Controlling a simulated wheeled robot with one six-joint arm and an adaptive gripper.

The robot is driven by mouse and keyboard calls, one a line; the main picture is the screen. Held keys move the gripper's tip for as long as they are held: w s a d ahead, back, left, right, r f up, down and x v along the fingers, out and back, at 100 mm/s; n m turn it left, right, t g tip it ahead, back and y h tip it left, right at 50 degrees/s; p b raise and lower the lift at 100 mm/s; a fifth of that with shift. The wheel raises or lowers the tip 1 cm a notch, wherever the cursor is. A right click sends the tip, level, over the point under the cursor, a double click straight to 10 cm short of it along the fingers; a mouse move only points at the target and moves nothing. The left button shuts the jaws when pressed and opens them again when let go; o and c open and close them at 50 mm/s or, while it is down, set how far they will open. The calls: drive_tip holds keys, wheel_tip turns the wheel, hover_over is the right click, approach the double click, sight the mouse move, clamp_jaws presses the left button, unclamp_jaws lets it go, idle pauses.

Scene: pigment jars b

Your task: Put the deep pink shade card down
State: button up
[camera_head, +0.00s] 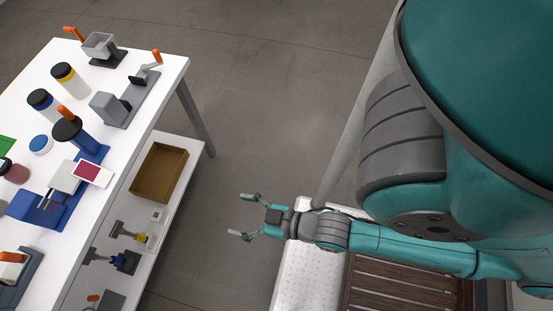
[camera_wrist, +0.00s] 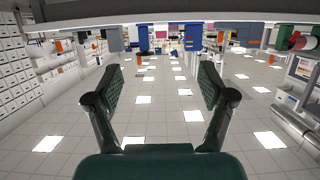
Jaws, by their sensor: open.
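The deep pink shade card (camera_head: 89,172) is a white-bordered card with a deep pink patch. In the head view it lies on the white table (camera_head: 140,123) near its right edge, against or partly on a grey-and-blue device (camera_head: 60,190); I cannot tell exactly what bears it. My gripper (camera_head: 245,216) is open and empty, well to the right of the table and apart from the card. In the wrist view its two fingers (camera_wrist: 160,85) stand wide apart with nothing between them.
Jars with yellow (camera_head: 69,80) and blue bands, a grey clamp-like tool (camera_head: 120,100) and other devices crowd the table. A brown tray (camera_head: 160,172) sits on the lower shelf. Bare grey floor lies between table and gripper. A slatted brown crate (camera_head: 400,285) is below my arm.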

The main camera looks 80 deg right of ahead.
drive_tip(key=r+v, duration=0.2)
drive_tip(key=v, duration=0.8)
drive_tip(key=shift+r, duration=0.35)
drive_tip(key=shift+o, duration=0.5)
drive_tip(key=shift+s+r, duration=0.25)
drive_tip(key=shift+r, duration=0.05)
